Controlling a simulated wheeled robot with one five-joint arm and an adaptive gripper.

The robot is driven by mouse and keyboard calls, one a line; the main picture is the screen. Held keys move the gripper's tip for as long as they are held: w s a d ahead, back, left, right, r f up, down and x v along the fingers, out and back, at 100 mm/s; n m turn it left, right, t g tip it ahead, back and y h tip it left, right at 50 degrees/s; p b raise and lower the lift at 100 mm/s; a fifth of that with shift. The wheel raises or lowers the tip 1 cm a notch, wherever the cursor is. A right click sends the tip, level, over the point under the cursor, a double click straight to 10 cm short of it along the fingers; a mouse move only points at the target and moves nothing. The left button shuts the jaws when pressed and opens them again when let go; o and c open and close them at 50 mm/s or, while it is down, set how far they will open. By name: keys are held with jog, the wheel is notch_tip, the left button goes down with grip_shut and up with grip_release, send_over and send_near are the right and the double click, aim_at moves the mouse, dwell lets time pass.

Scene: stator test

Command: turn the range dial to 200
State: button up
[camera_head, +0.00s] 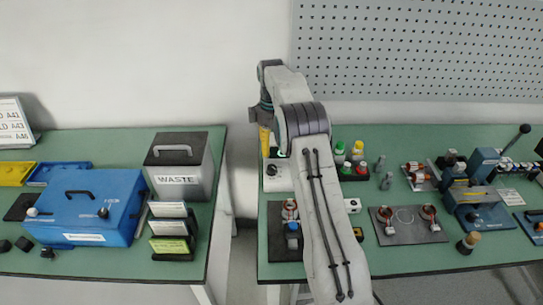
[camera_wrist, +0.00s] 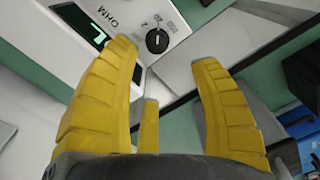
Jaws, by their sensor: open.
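The range dial (camera_wrist: 157,40) is a round black knob with a light pointer mark on a white meter (camera_wrist: 180,18) lettered OHM, at the top of the wrist view. A dark display (camera_wrist: 98,32) with a green digit is left of it. The digits are cut off and the dial's setting is too small to read. In the head view the meter (camera_head: 277,178) stands at the left edge of the right bench, partly behind my arm. My gripper (camera_wrist: 165,56) is open, its yellow fingers apart and empty, with the dial beyond their tips. It shows yellow in the head view (camera_head: 265,141).
The right bench (camera_head: 390,258) also holds bottles with green, white and red caps, a dark plate (camera_head: 408,226) with copper-wound parts, and a blue press (camera_head: 478,205). The left bench holds a grey WASTE bin (camera_head: 180,180) and a blue box (camera_head: 90,210). A gap separates the benches.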

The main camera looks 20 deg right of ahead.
aim_at(271, 167)
jog(key=shift+s+a+f+n, duration=0.15)
jog(key=shift+f+n, duration=0.1)
jog(key=shift+f, duration=0.35)
jog(key=shift+s+f+n, duration=0.1)
jog(key=shift+f+n, duration=0.15)
jog(key=shift+f, duration=0.35)
jog(key=shift+w+f+n, duration=0.1)
jog(key=shift+f+n, duration=0.1)
jog(key=shift+n, duration=0.5)
jog(key=n, duration=0.4)
jog(key=shift+w+f, duration=0.25)
jog(key=shift+w, duration=0.1)
jog(key=shift+n, duration=0.3)
jog(key=shift+f+p, duration=0.6)
jog(key=shift+f, duration=2.95)
jog(key=shift+c, duration=0.3)
grip_shut()
